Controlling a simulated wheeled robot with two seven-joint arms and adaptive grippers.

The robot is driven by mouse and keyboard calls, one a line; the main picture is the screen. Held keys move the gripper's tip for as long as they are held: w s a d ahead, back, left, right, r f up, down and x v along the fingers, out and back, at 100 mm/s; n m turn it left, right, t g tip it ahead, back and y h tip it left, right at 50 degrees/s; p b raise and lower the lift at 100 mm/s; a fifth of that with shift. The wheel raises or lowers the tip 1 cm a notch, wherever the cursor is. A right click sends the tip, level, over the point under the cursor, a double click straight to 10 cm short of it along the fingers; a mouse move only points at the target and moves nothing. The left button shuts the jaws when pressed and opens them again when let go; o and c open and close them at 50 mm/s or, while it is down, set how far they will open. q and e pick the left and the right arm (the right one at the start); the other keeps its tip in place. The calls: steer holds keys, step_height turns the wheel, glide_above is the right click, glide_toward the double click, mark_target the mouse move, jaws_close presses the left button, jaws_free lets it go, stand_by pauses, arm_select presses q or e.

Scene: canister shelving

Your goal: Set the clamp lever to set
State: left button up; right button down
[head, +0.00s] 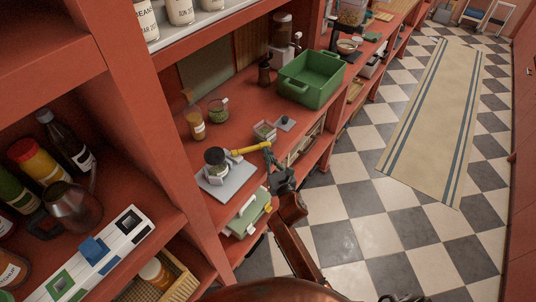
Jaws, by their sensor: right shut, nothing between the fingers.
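The clamp lever (251,149) is a yellow bar that sticks out to the right from a dark-topped jar (216,160). The jar stands on a grey base plate (222,183) on the red shelf. My right gripper (270,156) is shut and empty, with its fingertips close to the lever's right end. I cannot tell whether they touch it. My right arm comes up from the bottom of the head view. My left gripper is not in view. No marking for the set position is readable.
A small open container (265,131) and its lid (285,124) sit just behind the lever. A jar of green contents (218,111), a spice jar (196,123) and a green crate (311,79) stand farther back. A shelf post (150,120) rises at left.

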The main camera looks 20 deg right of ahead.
steer(key=shift+w+d+r+n+y+p, duration=0.25)
steer(key=shift+w+n+y+p, duration=0.2)
steer(key=shift+y, duration=0.25)
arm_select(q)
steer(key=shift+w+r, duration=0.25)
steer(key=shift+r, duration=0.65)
arm_select(e)
steer(key=shift+w+d+f+y, duration=0.1)
steer(key=shift+w+f+y, duration=0.1)
steer(key=shift+f+y, duration=0.1)
steer(key=shift+s, duration=0.2)
arm_select(q)
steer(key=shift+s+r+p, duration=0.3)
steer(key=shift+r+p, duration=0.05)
steer(key=shift+p, duration=0.2)
arm_select(e)
steer(key=s+d, duration=0.1)
steer(key=s, duration=1.2)
steer(key=shift+s+d, duration=0.3)
steer(key=shift+d, duration=0.05)
